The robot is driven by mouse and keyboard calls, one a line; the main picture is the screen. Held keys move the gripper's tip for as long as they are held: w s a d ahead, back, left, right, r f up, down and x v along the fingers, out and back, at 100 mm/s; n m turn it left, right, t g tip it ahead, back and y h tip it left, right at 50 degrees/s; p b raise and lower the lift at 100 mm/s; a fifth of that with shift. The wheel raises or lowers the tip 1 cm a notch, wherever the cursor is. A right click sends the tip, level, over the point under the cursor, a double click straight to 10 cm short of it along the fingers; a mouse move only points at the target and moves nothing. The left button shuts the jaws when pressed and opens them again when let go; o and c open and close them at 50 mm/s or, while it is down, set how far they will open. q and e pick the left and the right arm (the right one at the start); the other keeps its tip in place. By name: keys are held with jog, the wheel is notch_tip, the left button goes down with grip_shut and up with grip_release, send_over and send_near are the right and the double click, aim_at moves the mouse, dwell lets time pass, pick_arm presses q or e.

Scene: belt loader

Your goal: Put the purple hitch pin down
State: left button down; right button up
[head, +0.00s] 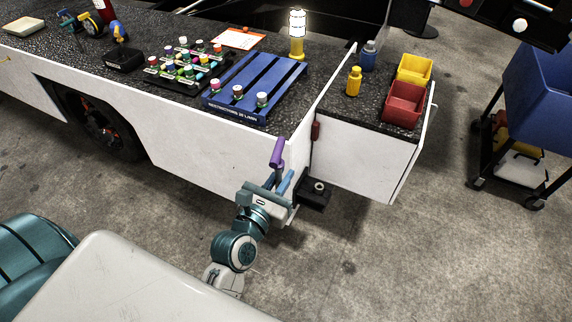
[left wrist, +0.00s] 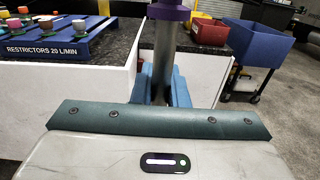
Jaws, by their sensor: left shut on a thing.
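The purple hitch pin (head: 277,152) is held in my left gripper (head: 285,184), in front of the white side of the belt loader. Its purple handle points up in the head view. In the left wrist view the pin shows a grey shaft (left wrist: 165,50) below a purple collar (left wrist: 168,13), standing up between the blue fingers (left wrist: 163,88), which are shut on it. Its lower end is hidden by the gripper. A black hitch block (head: 314,195) with a round socket is low on the loader, just right of the gripper. My right gripper is not in view.
The loader's dark top carries a blue restrictor rack (head: 255,85), a tray of coloured caps (head: 185,63) and a lit lamp (head: 297,35). The lower deck at right has a red bin (head: 404,105), a yellow bin (head: 414,69) and two bottles. A blue cart (head: 540,90) stands at far right.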

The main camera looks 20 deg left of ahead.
pick_arm(q)
jog(key=w+d+r+m+g+h, duration=0.35)
jog(key=d+m+g+h, duration=0.2)
jog(key=d+h, duration=0.2)
jog(key=w+d+r+m+g+h, duration=0.2)
jog(key=w+d+m+g+h, duration=0.25)
jog(key=d+m+h, duration=0.35)
jog(key=a+f+n+t+y, duration=0.5)
jog(key=f+n+t, duration=0.1)
jog(key=f, duration=0.3)
jog(key=shift+s+a+r+n+t+y, duration=0.6)
jog(key=shift+s+a+n+y, duration=0.8)
jog(key=shift+a+y, duration=0.5)
jog(key=shift+s+a+r+n+t+y, duration=0.5)
jog(key=shift+s+a+n+t+y, duration=0.25)
jog(key=shift+s+a+n+y, duration=0.95)
jog(key=shift+s+a+r+n+t+y, duration=0.6)
jog(key=shift+s+a+n+y, duration=0.45)
jog(key=shift+a+y, duration=1.1)
jog(key=shift+s, duration=0.1)
